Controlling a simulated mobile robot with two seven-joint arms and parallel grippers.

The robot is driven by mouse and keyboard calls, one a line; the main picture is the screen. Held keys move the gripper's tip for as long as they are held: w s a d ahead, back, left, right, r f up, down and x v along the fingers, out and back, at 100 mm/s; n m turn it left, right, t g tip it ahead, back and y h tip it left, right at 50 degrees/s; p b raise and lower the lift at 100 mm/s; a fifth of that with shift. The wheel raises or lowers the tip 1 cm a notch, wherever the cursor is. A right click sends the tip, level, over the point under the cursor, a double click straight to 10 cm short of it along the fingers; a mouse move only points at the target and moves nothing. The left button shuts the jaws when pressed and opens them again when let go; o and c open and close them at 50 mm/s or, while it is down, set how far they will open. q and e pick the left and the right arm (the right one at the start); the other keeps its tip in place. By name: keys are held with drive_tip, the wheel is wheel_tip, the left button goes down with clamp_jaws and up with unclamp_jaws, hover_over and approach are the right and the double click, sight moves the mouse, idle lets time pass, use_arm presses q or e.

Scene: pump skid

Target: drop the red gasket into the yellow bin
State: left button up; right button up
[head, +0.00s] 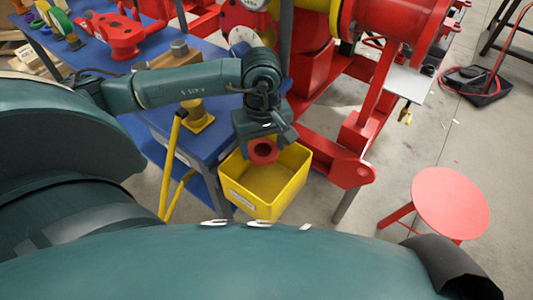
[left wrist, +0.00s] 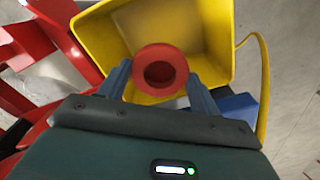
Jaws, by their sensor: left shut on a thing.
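The red gasket (head: 263,152) is a thick ring with a round hole. My left gripper (head: 262,142) is shut on it and holds it above the yellow bin (head: 264,204). In the left wrist view the gasket (left wrist: 160,72) sits between the two fingers (left wrist: 159,84), with the open yellow bin (left wrist: 221,38) behind it. The part of the bin's inside that shows looks empty. My right gripper is not in view.
A blue bench (head: 205,140) with a red vise-like part (head: 118,35) and other parts stands at the left. Red pump skid frames (head: 335,160) rise beside the bin. A red round stool (head: 451,202) stands at the right on grey floor.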

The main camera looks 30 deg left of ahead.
use_arm(q)
drive_tip(key=o, duration=1.1)
drive_tip(key=shift+c, duration=0.2)
wheel_tip(320, 180, up, 13)
